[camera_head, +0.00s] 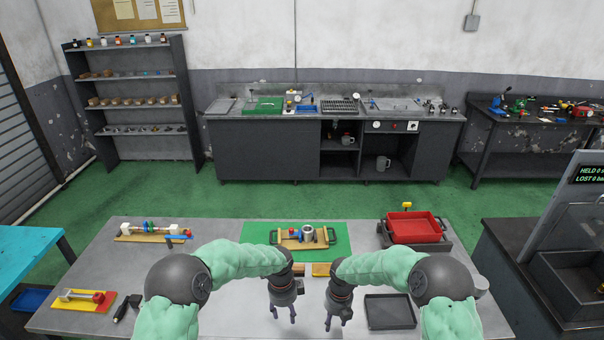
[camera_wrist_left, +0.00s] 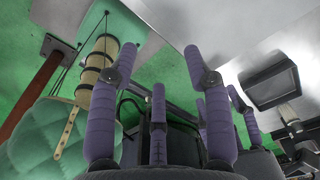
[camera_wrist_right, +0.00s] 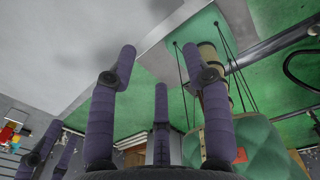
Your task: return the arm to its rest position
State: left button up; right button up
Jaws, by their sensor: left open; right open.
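Both my arms, in green padded sleeves, reach over the near part of the grey table (camera_head: 215,305) in the head view. My left gripper (camera_head: 286,318) points down just left of the table's middle. It is open, with nothing between its purple fingers in the left wrist view (camera_wrist_left: 160,70). My right gripper (camera_head: 336,325) points down a little to the right of it. It is also open and empty in the right wrist view (camera_wrist_right: 160,75). The two grippers are close together but apart. My forearms hide parts of the table.
A green mat (camera_head: 257,232) carries a wooden fixture (camera_head: 318,240) with a metal cylinder. A red tray (camera_head: 412,228) stands at the back right, a dark tray (camera_head: 390,314) at the front right. Wooden fixtures (camera_head: 150,238) and a yellow board (camera_head: 80,304) lie left.

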pick_arm(q)
jog(key=s+a+f+n+h+b, duration=0.15)
jog(key=s+f+n+b, duration=0.25)
jog(key=s+f+n, duration=0.45)
jog(key=s+f+n+h+b, duration=0.25)
jog(key=s+f+b, duration=0.2)
jog(key=f, duration=0.65)
jog(key=s+a+f+n+b, duration=0.1)
jog(key=s+f+n+b, duration=0.2)
jog(key=s+f+n, duration=0.2)
jog(key=s+a+f+n+b, duration=0.2)
jog(key=s+f+n, duration=0.3)
jog(key=s+n, duration=0.3)
jog(key=s+b, duration=0.1)
jog(key=s, duration=0.2)
jog(key=shift+a+t+y, duration=0.15)
jog(key=shift+t+y, duration=0.15)
pick_arm(e)
jog(key=s+f+n+y, duration=0.3)
jog(key=s+f+n, duration=2.3)
jog(key=n, duration=0.9)
jog(key=shift+s+t, duration=0.3)
jog(key=shift+s, duration=0.95)
